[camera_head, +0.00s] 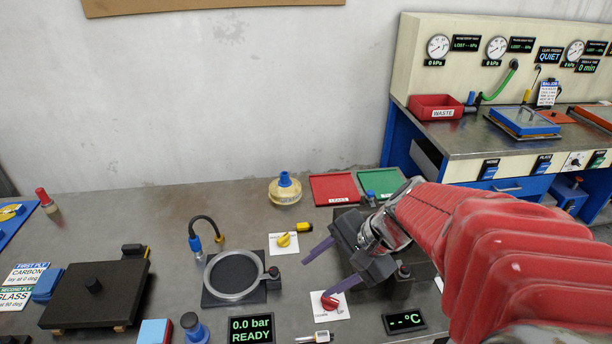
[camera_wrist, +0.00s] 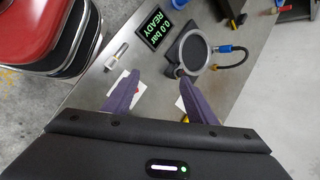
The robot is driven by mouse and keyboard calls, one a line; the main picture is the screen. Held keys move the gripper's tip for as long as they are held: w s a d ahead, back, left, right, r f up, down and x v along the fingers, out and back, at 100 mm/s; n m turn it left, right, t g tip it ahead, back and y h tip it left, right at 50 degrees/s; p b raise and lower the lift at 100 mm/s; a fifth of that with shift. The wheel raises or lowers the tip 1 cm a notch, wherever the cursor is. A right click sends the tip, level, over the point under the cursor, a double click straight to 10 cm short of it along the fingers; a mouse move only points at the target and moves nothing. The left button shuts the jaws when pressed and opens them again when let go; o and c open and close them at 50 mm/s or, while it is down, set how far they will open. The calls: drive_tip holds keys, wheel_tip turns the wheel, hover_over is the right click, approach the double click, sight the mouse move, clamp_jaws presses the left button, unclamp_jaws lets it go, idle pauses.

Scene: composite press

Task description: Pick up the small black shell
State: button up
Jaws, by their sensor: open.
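My gripper (camera_head: 314,280) reaches in from the right in the head view, with its two purple fingers apart and nothing between them. In the wrist view its fingers (camera_wrist: 157,76) are also spread and empty. I cannot surely pick out a small black shell. A dark, partly hidden block (camera_head: 402,291) lies behind and below my gripper, and my arm covers much of that area. A grey clamp ring (camera_head: 211,294) surrounds a round black surface (camera_head: 235,272), left of the fingers. The ring (camera_wrist: 180,61) also shows beyond the fingertips in the wrist view.
A red dial (camera_head: 329,302) on a white card is just below the fingertips, with a yellow dial (camera_head: 284,240) farther back. A black plate with a knob (camera_head: 95,300) stands at left. Red (camera_head: 334,189) and green (camera_head: 380,183) trays lie behind. A pressure display (camera_head: 251,331) is in front.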

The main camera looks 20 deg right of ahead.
drive_tip(key=d+f+m+t+h, duration=0.1)
drive_tip(key=d+f+m+t, duration=0.1)
drive_tip(key=d+m, duration=0.5)
drive_tip(key=d+f+m+t+h, duration=0.1)
drive_tip(key=d+m+t, duration=0.3)
drive_tip(key=d, duration=0.7)
drive_tip(key=d+f+m+t+h, duration=0.1)
drive_tip(key=d+f+m+t, duration=0.1)
drive_tip(key=d+m, duration=0.7)
drive_tip(key=shift+s+d+f+m+t+h, duration=0.15)
drive_tip(key=shift+f+m+t+h, duration=0.2)
drive_tip(key=shift+t, duration=0.25)
drive_tip(key=x, duration=0.7)
drive_tip(key=shift+w+f, duration=0.1)
drive_tip(key=shift+w, duration=0.1)
drive_tip(key=shift+w+f, duration=0.25)
drive_tip(key=shift+w, duration=0.3)
